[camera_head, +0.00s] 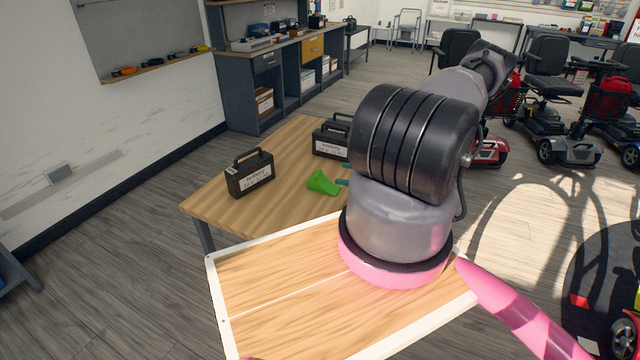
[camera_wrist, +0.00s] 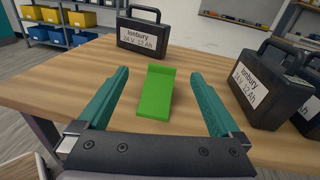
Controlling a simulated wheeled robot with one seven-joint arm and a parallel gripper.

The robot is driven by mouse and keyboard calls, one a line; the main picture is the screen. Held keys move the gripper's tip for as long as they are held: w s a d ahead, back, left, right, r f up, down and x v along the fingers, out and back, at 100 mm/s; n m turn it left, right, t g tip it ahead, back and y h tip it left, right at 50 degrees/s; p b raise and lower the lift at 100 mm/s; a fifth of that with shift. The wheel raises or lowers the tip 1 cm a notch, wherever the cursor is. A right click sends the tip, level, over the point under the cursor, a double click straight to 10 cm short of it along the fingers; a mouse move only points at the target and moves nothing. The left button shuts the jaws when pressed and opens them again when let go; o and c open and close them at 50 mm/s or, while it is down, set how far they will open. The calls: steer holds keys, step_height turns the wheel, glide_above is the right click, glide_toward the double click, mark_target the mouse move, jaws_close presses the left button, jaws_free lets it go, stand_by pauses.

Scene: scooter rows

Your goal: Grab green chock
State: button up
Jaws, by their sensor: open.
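The green chock (camera_head: 322,183) lies on the wooden table (camera_head: 225,200), between two black battery cases. In the wrist view the chock (camera_wrist: 156,92) is a bright green wedge with a raised far end, and it sits between the two teal fingers of my gripper (camera_wrist: 160,92). The fingers are wide apart, with clear gaps on both sides of the chock. In the head view my arm hides most of the gripper; only small teal finger parts (camera_head: 344,175) show beside the chock.
One black battery case (camera_head: 249,174) stands left of the chock, and another (camera_head: 331,140) stands behind it. The wrist view shows cases at far left (camera_wrist: 142,32) and at right (camera_wrist: 262,90), close to the right finger. A white-rimmed wooden tray (camera_head: 290,290) is nearer me.

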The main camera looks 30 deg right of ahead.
mark_target(320, 174)
steer(key=f+m+t, duration=0.1)
steer(key=f+h, duration=0.1)
steer(key=f, duration=0.1)
steer(key=shift+s+d+m+t, duration=0.15)
steer(key=shift+s+m+t, duration=0.2)
steer(key=shift+m+t, duration=0.05)
steer(key=shift+w+a+f, duration=0.1)
steer(key=shift+w+a, duration=0.1)
steer(key=shift+w, duration=0.05)
steer(key=x, duration=0.4)
steer(key=shift+w+a, duration=0.15)
steer(key=shift+x, duration=2.8)
jaws_close()
